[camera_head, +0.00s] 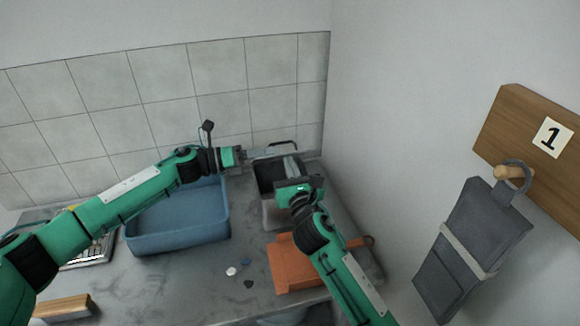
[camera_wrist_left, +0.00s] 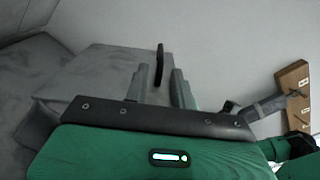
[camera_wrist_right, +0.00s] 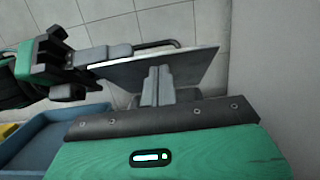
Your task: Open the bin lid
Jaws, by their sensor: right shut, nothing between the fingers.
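The bin (camera_head: 272,213) is a grey box with a dark inside, standing near the wall corner. Its grey lid (camera_head: 268,153) is raised at the back, with a dark bar handle (camera_head: 283,143). In the right wrist view the lid (camera_wrist_right: 192,66) is a tilted plate with the handle (camera_wrist_right: 158,44) behind its upper edge. My left gripper (camera_head: 243,155) is at the lid's left side; its fingers (camera_wrist_left: 159,85) are apart, with the handle (camera_wrist_left: 160,64) showing beyond them. My right gripper (camera_head: 292,172) is shut and empty over the bin's front; its fingers (camera_wrist_right: 157,86) overlap the lid in view.
A blue basin (camera_head: 180,237) stands left of the bin. A wooden block (camera_head: 62,308) is at front left. A grey pouch (camera_head: 470,245) hangs from a peg board (camera_head: 500,125) on the right.

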